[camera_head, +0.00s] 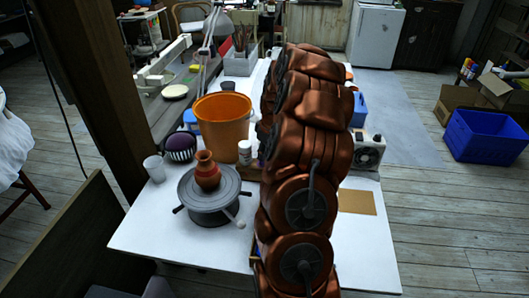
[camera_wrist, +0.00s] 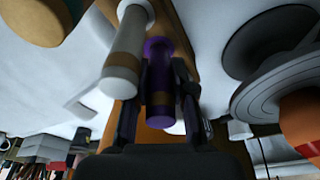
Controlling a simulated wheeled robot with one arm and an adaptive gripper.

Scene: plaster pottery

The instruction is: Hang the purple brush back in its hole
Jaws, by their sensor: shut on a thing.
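The purple brush (camera_wrist: 160,65), with a brown band, sits between the fingers of my gripper (camera_wrist: 160,82) in the wrist view. The fingers are shut on it from both sides. A pale brush (camera_wrist: 123,60) with a brown band stands close beside it on the left. A brown wooden holder (camera_wrist: 180,30) shows behind both brushes. Its holes are not clearly seen, and I cannot tell whether the purple brush is in one. In the head view my arm hides the gripper and the purple brush.
On the white table (camera_head: 170,240), a turntable (camera_head: 207,211) bears a terracotta vase (camera_head: 206,172). An orange bucket (camera_head: 223,122) and a white bottle (camera_head: 244,152) stand behind it. A tan board (camera_head: 357,202) lies right of my arm.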

